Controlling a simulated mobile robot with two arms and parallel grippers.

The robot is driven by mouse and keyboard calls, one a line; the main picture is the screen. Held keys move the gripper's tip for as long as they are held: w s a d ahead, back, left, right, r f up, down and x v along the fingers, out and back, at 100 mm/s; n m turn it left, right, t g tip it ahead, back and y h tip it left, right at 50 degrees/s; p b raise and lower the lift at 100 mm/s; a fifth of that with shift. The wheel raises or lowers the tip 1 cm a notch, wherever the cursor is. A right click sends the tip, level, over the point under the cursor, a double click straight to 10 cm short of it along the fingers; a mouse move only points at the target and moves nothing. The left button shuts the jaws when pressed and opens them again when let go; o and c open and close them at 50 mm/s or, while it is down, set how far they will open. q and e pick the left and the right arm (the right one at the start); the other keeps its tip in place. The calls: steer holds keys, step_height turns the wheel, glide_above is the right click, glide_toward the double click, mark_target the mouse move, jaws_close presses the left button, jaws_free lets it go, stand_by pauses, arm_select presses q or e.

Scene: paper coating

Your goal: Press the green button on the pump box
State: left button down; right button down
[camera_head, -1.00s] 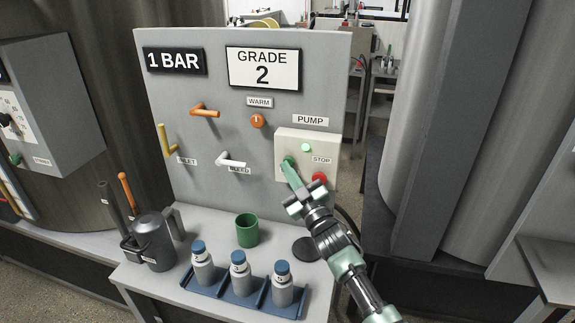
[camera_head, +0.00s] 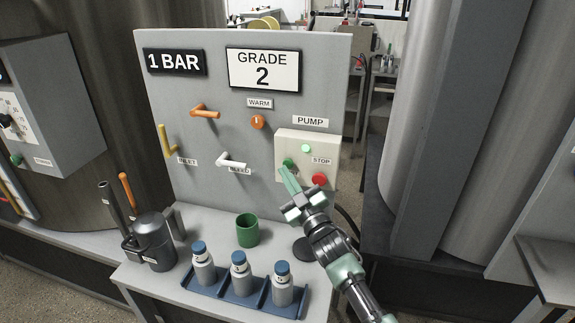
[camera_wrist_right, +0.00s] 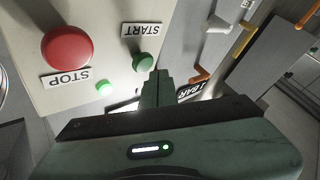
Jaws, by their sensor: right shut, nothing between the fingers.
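The cream pump box (camera_head: 325,147) is on the right of the grey panel, under the PUMP label. Its green button (camera_head: 288,163) is at the left, just beyond my right fingertips. A red stop button (camera_head: 319,179) is at lower right, and a small bright green lamp (camera_head: 306,148) is above. My right gripper (camera_head: 284,172) is shut and empty, its tips a little below and in front of the green button. The right wrist view shows the green button (camera_wrist_right: 143,62) under the START label, close to the fingertips (camera_wrist_right: 157,76) with a small gap. My left gripper is not in view.
A green cup (camera_head: 247,231) and a blue rack (camera_head: 232,296) with three blue-capped bottles stand on the bench below the panel. A dark grey pitcher (camera_head: 156,243) is at left. Orange, white and yellow handles stick out of the panel left of the box.

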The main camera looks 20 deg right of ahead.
steer(key=s+a, duration=0.1)
steer(key=s+a+p, duration=0.1)
steer(key=s+p, duration=0.1)
steer(key=s, duration=0.1)
steer(key=shift+s+a, duration=0.1)
steer(key=shift+a, duration=0.3)
stand_by(0.5)
